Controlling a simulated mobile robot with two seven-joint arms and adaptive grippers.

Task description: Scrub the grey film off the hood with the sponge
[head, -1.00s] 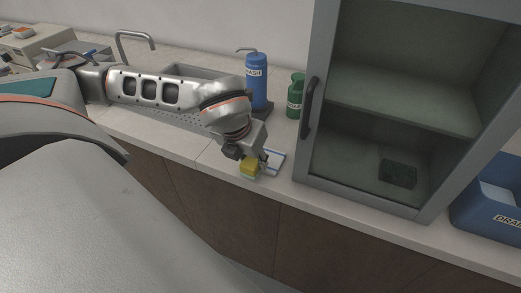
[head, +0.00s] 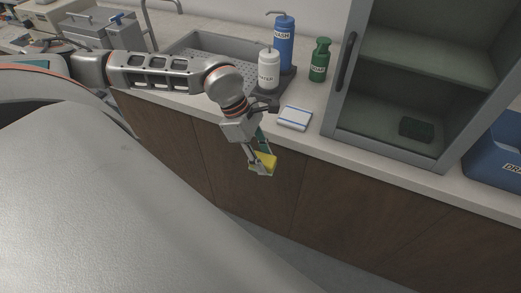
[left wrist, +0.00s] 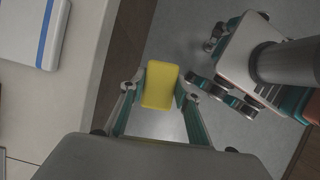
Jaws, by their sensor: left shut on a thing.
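My left gripper (head: 261,163) is shut on a yellow sponge (head: 266,159) and holds it out past the counter's front edge, over the floor. The left wrist view shows the sponge (left wrist: 160,84) between the two fingers, with the grey floor below. The hood appears to be the grey-framed glass-fronted cabinet (head: 351,98) on the counter, right of my gripper and apart from it. A dark, hazy green-grey tone covers its front; I cannot tell where any film begins or ends. My right gripper is not in view.
A white pad with blue stripes (head: 295,117) lies on the counter. Behind it stand a white bottle (head: 268,72), a blue wash bottle (head: 284,45) and a green bottle (head: 320,62). A sink (head: 205,47) is behind my arm; a blue bin (head: 497,150) stands right of the cabinet.

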